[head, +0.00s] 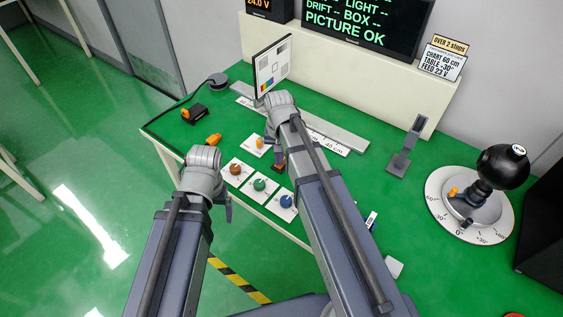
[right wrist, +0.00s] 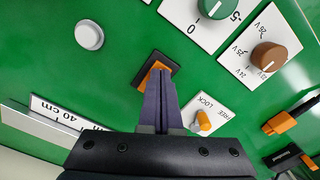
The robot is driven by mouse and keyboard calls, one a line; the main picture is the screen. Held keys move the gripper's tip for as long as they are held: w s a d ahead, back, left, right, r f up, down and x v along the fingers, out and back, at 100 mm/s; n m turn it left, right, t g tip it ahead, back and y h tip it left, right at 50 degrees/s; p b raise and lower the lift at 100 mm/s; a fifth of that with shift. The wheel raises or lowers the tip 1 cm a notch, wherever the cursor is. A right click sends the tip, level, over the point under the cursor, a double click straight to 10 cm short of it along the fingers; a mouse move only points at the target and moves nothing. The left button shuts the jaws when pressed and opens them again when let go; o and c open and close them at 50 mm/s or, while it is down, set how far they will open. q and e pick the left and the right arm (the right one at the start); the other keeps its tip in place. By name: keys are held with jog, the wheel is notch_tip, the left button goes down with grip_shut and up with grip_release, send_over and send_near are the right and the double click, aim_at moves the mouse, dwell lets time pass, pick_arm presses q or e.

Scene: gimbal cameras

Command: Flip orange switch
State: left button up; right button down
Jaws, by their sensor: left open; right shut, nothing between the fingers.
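The orange switch (right wrist: 148,80) is an orange rocker in a black frame on the green tabletop. In the right wrist view my right gripper (right wrist: 160,72) is shut and empty, its fingertips over the rocker and hiding part of it. I cannot tell whether they touch or which way the rocker is tilted. In the head view the switch (head: 280,165) shows only partly beside my right gripper (head: 277,153). My left gripper (head: 224,204) is open near the table's front edge, well apart from the switch, mostly hidden behind its own wrist.
Brown (head: 235,169), green (head: 259,184) and blue (head: 286,201) knobs on white plates lie close to the switch. A small orange lock lever (right wrist: 203,121) is beside it. A rail (head: 330,133) with a chart board (head: 272,66) lies behind. A black ball gimbal (head: 502,166) stands right.

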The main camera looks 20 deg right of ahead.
notch_tip(320, 180, up, 7)
jog(key=p, duration=0.6)
jog(key=shift+p, duration=0.4)
jog(key=s+a+n+h, duration=0.1)
jog(key=s+a+n, duration=0.7)
jog(key=s, duration=0.6)
jog(key=shift+s+a, duration=0.15)
jog(key=shift+a, duration=1.1)
